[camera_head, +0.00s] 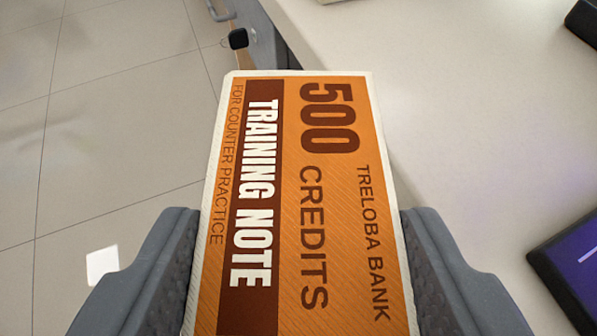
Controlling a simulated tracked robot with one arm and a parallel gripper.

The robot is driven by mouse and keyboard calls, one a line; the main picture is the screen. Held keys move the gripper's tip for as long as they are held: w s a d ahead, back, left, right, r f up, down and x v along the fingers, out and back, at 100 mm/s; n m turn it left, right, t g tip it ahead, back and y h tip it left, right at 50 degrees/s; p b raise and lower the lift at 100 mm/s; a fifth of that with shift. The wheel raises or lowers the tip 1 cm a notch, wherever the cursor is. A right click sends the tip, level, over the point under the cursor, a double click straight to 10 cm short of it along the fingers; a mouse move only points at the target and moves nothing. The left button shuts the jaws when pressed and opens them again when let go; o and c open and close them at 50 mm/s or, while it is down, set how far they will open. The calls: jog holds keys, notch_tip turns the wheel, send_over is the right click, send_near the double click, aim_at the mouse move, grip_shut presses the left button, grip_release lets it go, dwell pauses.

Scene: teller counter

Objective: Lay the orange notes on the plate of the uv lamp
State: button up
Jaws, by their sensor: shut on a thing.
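The orange notes (285,180) fill the middle of the view, with a dark band reading "TRAINING NOTE" and the words "500 CREDITS" and "TRELOBA BANK". My gripper (300,225) is shut on them, one grey finger at the left edge and one at the right. The notes hide what lies beneath them, including part of the counter's edge. I see no uv lamp that I can name for sure. A dark device with a purple screen (582,262) is cut off at the right edge.
The pale counter top (470,110) spreads to the right and is mostly clear. A black object (585,20) is cut off at the top right corner. Tiled floor (100,110) lies to the left. A dark handle or lock (238,38) shows on the counter's side.

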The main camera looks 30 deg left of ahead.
jog(key=w+r+m+h, duration=0.1)
jog(key=w+d+r+m+t+h, duration=0.1)
jog(key=w+r, duration=0.1)
jog(key=shift+w+d+r+m, duration=0.15)
jog(key=shift+w+m, duration=0.15)
notch_tip(320, 180, up, 4)
jog(key=w+m+t+h, duration=0.1)
jog(key=m+h, duration=0.2)
jog(key=s+f+n+y, duration=0.1)
jog(key=f, duration=0.1)
jog(key=s+f+n+g+y, duration=0.1)
jog(key=f+n+y, duration=0.1)
jog(key=s+f+n+y, duration=0.1)
jog(key=f+n, duration=0.1)
jog(key=f, duration=0.1)
jog(key=shift+s+a+g+y, duration=0.4)
jog(key=shift+s+a+f+n, duration=0.15)
jog(key=shift+s+a+n, duration=0.15)
jog(key=shift+s+n, duration=0.15)
